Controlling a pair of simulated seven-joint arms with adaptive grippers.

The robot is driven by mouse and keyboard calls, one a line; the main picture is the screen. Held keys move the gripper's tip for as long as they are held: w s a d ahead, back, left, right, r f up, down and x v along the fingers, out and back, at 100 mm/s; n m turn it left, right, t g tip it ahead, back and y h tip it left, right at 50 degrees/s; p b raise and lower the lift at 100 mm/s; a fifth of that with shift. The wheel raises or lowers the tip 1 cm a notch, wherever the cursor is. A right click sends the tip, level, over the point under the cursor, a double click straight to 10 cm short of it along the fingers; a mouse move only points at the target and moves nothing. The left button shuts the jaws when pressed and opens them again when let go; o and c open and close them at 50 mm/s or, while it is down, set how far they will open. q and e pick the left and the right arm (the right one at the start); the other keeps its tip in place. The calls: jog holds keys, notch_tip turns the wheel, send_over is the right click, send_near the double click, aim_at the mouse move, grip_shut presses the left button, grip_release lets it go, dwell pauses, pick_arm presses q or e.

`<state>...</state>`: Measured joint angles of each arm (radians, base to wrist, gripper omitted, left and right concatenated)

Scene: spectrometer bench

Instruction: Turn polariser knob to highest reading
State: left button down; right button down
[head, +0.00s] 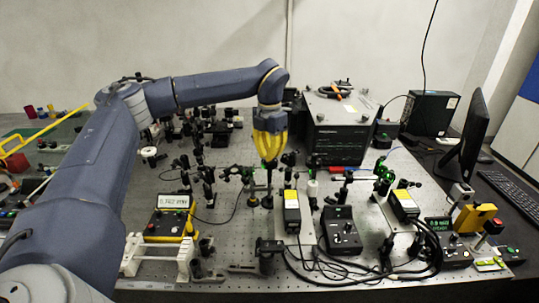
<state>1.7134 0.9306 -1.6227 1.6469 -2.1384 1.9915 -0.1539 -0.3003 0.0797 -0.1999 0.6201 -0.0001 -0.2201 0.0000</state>
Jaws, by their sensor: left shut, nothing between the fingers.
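My left gripper (270,163) hangs pointing down over the middle of the optical bench, its yellow fingers shut with nothing seen between them. A dark post (268,190) stands just below its fingertips; I cannot tell whether they touch. The polariser knob cannot be told apart among the small dark mounts there, and the fingers may hide it. My right gripper is not in view.
Several optic posts crowd the perforated bench (225,245) around the gripper. A large black box (345,130) stands behind to the right. A yellow-labelled module (291,212) and a black control box (341,232) stand in front. A monitor (474,135) is at the right, with cables at the front.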

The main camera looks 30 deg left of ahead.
pick_arm(q)
jog(key=c, duration=2.2)
grip_release()
jog(key=c, duration=1.3)
grip_release()
jog(key=shift+c, duration=0.2)
notch_tip(320, 180, up, 12)
